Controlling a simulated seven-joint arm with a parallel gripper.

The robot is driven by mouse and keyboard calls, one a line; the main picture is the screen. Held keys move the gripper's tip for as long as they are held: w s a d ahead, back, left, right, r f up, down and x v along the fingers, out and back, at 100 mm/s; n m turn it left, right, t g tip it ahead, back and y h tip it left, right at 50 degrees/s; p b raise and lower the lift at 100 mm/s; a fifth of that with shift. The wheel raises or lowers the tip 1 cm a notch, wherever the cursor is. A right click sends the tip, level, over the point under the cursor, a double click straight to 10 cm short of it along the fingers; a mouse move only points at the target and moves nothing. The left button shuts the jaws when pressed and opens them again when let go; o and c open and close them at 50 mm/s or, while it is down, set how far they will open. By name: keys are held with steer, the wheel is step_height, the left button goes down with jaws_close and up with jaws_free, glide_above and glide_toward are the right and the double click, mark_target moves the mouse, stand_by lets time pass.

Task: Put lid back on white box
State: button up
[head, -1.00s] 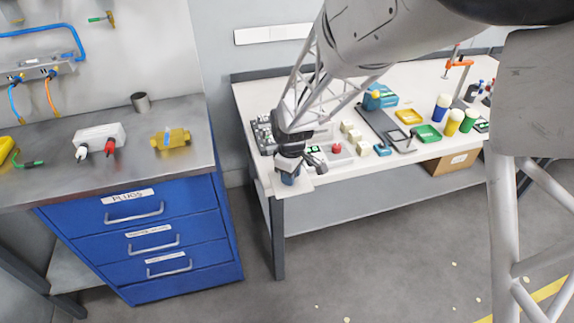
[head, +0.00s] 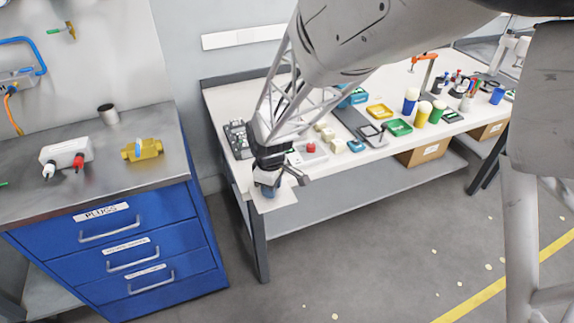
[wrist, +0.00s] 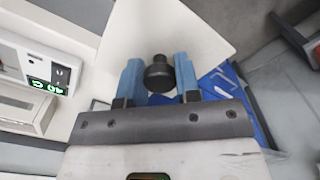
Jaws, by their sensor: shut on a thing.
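My gripper (wrist: 158,66) has two blue fingers, shut on the black round knob (wrist: 159,76) of a flat white lid (wrist: 150,30). In the head view my gripper (head: 268,188) is at the near left corner of the white-topped workbench. The lid (head: 284,198) shows there as a pale plate at the bench's front edge. I cannot tell whether it touches the bench top. I cannot pick out the white box with certainty; my arm or the lid may hide it.
A device with a green display (wrist: 47,87) is left of the lid. A small box with a red button (head: 310,149), pale blocks (head: 326,133) and colored trays (head: 398,127) stand on the workbench (head: 330,172). A blue drawer cabinet (head: 150,235) is at left, across a floor gap.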

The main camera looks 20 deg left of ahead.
steer(key=w+a+r, duration=0.3)
steer(key=w, duration=0.8)
steer(key=w+a+r, duration=0.3)
steer(key=w+r, duration=0.1)
steer(key=w, duration=0.8)
steer(key=w+a+r, duration=0.3)
steer(key=w, duration=0.8)
steer(key=shift+w+a+r, duration=0.25)
steer(key=shift+f, duration=0.25)
steer(key=shift+f, duration=3.15)
steer(key=shift+f, duration=0.5)
steer(key=o, duration=1)
